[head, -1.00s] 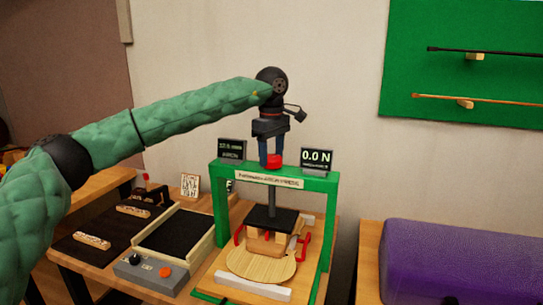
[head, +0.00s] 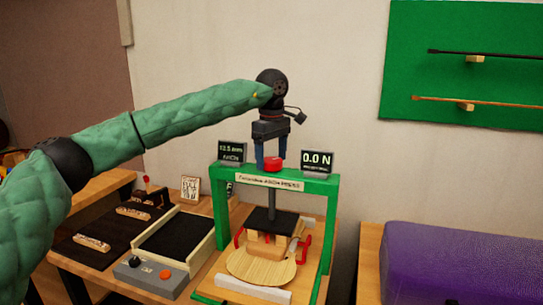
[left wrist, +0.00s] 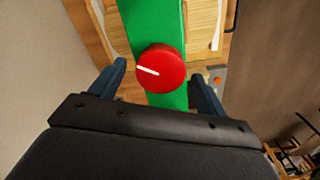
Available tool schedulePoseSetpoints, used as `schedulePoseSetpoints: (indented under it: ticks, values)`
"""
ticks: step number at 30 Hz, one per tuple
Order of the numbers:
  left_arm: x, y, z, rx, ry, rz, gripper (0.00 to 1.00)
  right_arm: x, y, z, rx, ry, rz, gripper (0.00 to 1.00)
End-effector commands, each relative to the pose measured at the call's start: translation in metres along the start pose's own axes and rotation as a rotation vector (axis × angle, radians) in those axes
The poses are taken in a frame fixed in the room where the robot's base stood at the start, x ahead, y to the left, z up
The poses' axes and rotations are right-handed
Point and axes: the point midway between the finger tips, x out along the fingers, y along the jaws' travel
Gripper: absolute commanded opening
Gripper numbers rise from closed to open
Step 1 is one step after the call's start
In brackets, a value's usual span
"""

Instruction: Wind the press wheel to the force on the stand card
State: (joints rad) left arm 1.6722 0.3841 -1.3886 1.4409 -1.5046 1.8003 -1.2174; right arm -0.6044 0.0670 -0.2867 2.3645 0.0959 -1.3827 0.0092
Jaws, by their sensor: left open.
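The red press wheel (head: 273,164) sits on top of the green press frame (head: 330,230). In the left wrist view the wheel (left wrist: 161,69) shows a white mark pointing left. My left gripper (head: 272,163) is open above the wheel, pointing down, with one finger on either side and gaps to the wheel. The right display (head: 317,162) reads 0.0 N; the left display (head: 232,152) shows small text in mm that I cannot read surely. The black press plate (head: 272,221) is over wooden blocks. A small white card (head: 190,188) stands left of the press; its writing is unreadable.
A round wooden piece (head: 262,266) lies at the press base beside red clamps (head: 303,248). A grey control box (head: 150,276) and a black-lined tray (head: 172,240) are at left. A purple case (head: 460,265) fills the lower right. Bows hang on a green board (head: 480,95).

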Motion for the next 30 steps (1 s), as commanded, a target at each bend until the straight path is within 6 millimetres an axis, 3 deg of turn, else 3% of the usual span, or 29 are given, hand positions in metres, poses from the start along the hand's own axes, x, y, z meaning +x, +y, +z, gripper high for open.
schedulePoseSetpoints:
  ticks: [8, 18, 30]
  values:
    - [-0.019, 0.001, 0.000, 0.000, -0.001, 0.002, 0.75, 0.007, -0.002, -0.001, -0.001, 0.017, -0.009, 0.33]
    - [-0.069, 0.001, -0.001, 0.000, 0.000, 0.002, 0.75, 0.022, -0.013, -0.003, -0.007, 0.052, -0.035, 0.33]
    - [-0.078, 0.000, -0.001, -0.001, 0.000, 0.000, 0.75, 0.030, -0.010, 0.001, -0.005, 0.047, -0.031, 0.33]
